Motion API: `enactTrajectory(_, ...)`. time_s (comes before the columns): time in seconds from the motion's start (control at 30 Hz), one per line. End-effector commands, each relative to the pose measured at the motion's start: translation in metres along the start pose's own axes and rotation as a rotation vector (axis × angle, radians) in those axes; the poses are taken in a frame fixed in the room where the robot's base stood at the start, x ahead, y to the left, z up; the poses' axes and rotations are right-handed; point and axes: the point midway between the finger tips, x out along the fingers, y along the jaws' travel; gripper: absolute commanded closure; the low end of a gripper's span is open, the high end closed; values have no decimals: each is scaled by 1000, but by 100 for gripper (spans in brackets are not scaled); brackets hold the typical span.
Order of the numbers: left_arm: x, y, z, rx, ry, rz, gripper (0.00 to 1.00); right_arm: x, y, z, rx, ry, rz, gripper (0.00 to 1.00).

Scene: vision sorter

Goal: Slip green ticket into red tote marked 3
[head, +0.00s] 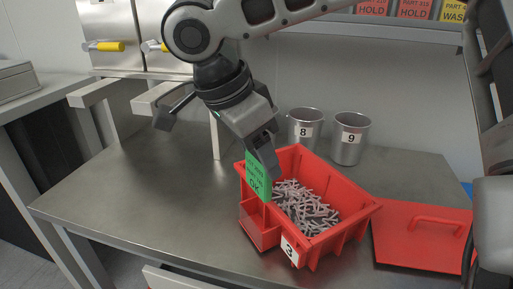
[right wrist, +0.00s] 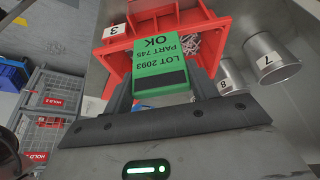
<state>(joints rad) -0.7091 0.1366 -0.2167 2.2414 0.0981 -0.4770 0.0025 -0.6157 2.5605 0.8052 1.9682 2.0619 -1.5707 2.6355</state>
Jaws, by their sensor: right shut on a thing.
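The red tote marked 3 (head: 345,222) stands on the metal table, full of small grey parts. A small red pocket (head: 260,228) is on its left side, and a white label 3 (head: 289,250) is on its front. My right gripper (head: 268,165) is shut on the green ticket (head: 258,177), which hangs upright at the tote's left rim, above the pocket. I cannot tell whether its lower edge is inside the pocket. In the right wrist view the ticket (right wrist: 160,62) reads LOT 2093, PART 745, OK, with the tote (right wrist: 118,62) behind it. My left gripper is out of view.
Metal cups marked 8 (head: 304,128) and 9 (head: 351,140) stand behind the tote. A flat red lid with a handle (head: 420,240) lies to the right. The table's left part is clear.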

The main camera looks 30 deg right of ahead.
Motion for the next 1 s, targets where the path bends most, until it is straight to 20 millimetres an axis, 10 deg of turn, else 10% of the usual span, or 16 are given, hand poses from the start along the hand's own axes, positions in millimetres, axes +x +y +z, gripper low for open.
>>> enactTrajectory(1.0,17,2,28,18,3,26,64,54,0,22,0,1,0,59)
